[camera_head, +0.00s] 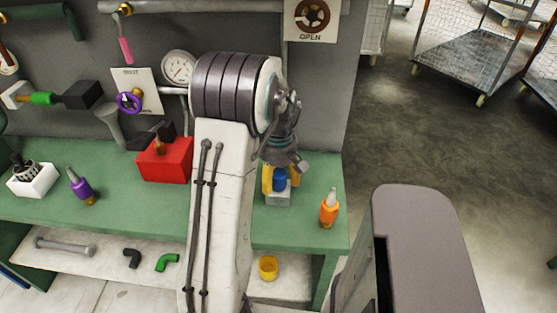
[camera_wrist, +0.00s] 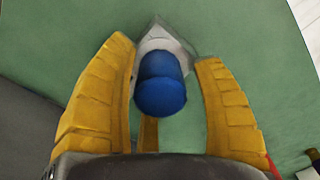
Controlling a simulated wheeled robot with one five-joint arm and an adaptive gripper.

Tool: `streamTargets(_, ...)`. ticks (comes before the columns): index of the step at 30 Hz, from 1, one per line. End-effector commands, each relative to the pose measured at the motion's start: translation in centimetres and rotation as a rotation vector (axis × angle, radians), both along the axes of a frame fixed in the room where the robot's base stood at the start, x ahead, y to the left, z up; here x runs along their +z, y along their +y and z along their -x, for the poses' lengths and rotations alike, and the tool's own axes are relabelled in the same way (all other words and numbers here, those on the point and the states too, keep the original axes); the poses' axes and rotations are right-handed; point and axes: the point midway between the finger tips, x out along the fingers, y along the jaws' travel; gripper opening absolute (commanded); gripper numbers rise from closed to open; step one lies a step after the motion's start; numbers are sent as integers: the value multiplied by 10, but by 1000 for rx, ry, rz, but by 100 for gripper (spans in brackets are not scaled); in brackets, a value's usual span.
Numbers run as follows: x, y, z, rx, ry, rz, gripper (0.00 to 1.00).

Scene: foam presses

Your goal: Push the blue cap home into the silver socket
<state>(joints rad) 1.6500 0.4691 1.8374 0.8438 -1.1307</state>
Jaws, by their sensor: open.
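The blue cap (camera_wrist: 160,86) stands in or on the silver socket (camera_wrist: 165,40) in the wrist view. How deep it sits cannot be told. In the head view the blue cap (camera_head: 280,180) shows above the grey block of the silver socket (camera_head: 278,199) on the green bench. My gripper (camera_wrist: 168,50) has yellow fingers, open, one on each side of the cap, with green bench showing between the fingers and the cap. In the head view the yellow fingers (camera_head: 267,180) are partly hidden by my arm.
On the green bench (camera_head: 120,215), an orange bottle (camera_head: 329,209) stands right of the socket. A red box (camera_head: 164,160) and a purple bottle (camera_head: 81,188) stand to the left. A yellow cup (camera_head: 268,267) is on the shelf below. A gauge and purple valve wheel (camera_head: 130,101) are on the wall behind.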

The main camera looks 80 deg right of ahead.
Motion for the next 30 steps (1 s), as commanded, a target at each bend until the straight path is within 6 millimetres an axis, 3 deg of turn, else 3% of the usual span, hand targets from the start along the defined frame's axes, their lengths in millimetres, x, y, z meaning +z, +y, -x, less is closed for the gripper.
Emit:
streamTargets(15, 83, -2, 0, 0, 0, 4, 61)
streamTargets(21, 99, -1, 0, 0, 1, 3, 61)
streamTargets(30, 103, -1, 0, 0, 0, 1, 61)
